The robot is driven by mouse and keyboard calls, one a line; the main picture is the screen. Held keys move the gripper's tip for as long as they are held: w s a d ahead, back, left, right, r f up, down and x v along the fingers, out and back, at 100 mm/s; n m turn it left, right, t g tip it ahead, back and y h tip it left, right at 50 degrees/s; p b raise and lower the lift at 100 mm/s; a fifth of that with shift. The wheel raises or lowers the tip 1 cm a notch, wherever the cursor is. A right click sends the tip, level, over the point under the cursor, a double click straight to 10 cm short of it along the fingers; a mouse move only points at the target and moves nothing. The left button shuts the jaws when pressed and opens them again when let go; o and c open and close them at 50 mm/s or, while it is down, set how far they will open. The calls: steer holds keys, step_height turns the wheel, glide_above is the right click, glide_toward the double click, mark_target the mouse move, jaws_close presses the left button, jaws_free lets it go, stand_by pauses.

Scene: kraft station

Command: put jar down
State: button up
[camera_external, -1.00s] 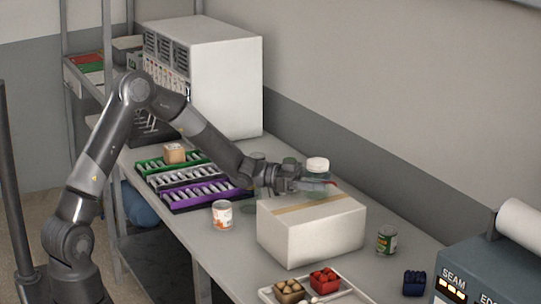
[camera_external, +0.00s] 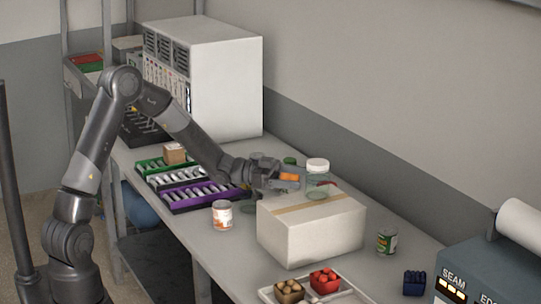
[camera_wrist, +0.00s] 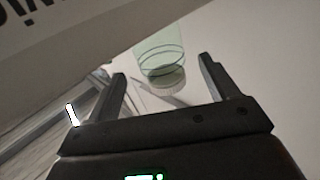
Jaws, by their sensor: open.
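In the wrist view a greenish glass jar (camera_wrist: 160,55) lies beyond and between the fingertips, with a gap on both sides. My gripper (camera_external: 290,180) is open and sits just left of the white-lidded jar, behind the box's left end. It also shows in the wrist view (camera_wrist: 163,80), with nothing clamped between its fingers.
The white box (camera_external: 310,235) stands close in front of the gripper. An orange item (camera_external: 289,177) shows at the gripper. A tray (camera_external: 265,293) of punnets is in front. Purple-edged racks (camera_external: 205,197) lie left.

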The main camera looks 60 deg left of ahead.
steer(key=s+a+r+n+y, duration=0.3)
steer(key=s+a+r+y, duration=0.15)
steer(key=s+y, duration=0.25)
steer(key=s+a+r+n+y, duration=0.3)
steer(key=s+a+r+y, duration=0.15)
steer(key=s+y, duration=0.3)
steer(key=s+d+f+n+g+h, duration=0.1)
steer(key=s+d+g, duration=0.1)
steer(key=s, duration=1.1)
steer(key=s+d+f+n+g, duration=0.1)
steer(key=s+g, duration=0.4)
steer(key=s, duration=0.8)
steer(key=shift+d+f+n+h, duration=0.35)
steer(key=shift+d+n, duration=0.15)
steer(key=shift+d, duration=0.5)
steer(key=shift+w, duration=0.15)
